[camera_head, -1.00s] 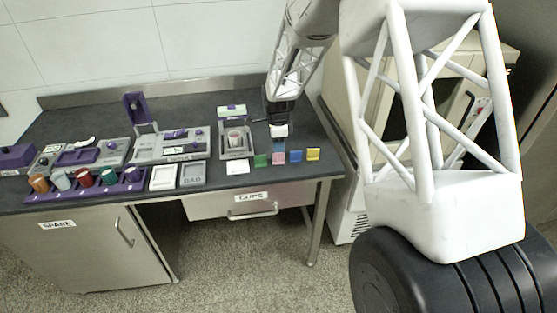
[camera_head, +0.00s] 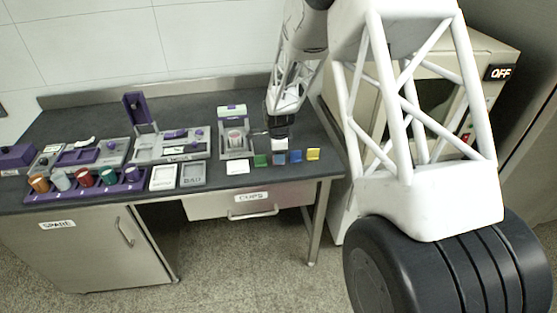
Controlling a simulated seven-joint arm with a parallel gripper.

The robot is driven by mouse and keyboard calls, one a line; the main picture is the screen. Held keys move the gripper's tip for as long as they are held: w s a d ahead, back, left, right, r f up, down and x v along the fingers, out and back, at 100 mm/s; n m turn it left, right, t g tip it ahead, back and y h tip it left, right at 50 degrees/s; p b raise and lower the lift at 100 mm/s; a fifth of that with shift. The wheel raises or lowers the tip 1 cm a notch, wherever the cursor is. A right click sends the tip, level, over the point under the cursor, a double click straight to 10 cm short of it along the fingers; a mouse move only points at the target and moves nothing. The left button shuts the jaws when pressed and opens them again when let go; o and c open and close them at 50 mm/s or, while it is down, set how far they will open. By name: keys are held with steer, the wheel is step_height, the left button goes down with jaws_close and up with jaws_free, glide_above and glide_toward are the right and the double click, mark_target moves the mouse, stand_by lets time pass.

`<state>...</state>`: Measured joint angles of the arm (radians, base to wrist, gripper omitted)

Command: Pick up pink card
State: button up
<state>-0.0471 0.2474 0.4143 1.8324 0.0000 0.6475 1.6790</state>
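A row of small cards stands near the front right edge of the dark counter. The pink card (camera_head: 279,159) is in the middle of it, between the green card (camera_head: 261,160) and the blue card (camera_head: 296,156). It is small and partly shadowed, with its top close under my gripper. My gripper (camera_head: 280,146) points down just above the pink card. Its fingertips are too small to tell whether they are open or shut, or whether they touch the card.
A yellow card (camera_head: 313,154) stands at the right end of the row and a white card (camera_head: 238,167) lies at the left. A cup station (camera_head: 235,145) is left of my gripper. A purple rack (camera_head: 90,190) holds several cups. The counter right of the cards is clear.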

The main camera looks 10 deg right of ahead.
jaws_close()
stand_by(0.4)
steer(key=shift+r, duration=0.8)
step_height(320, 180, up, 2)
steer(key=shift+r, duration=0.15)
steer(key=s+r, duration=0.1)
steer(key=s, duration=1.5)
steer(key=shift+d, duration=0.35)
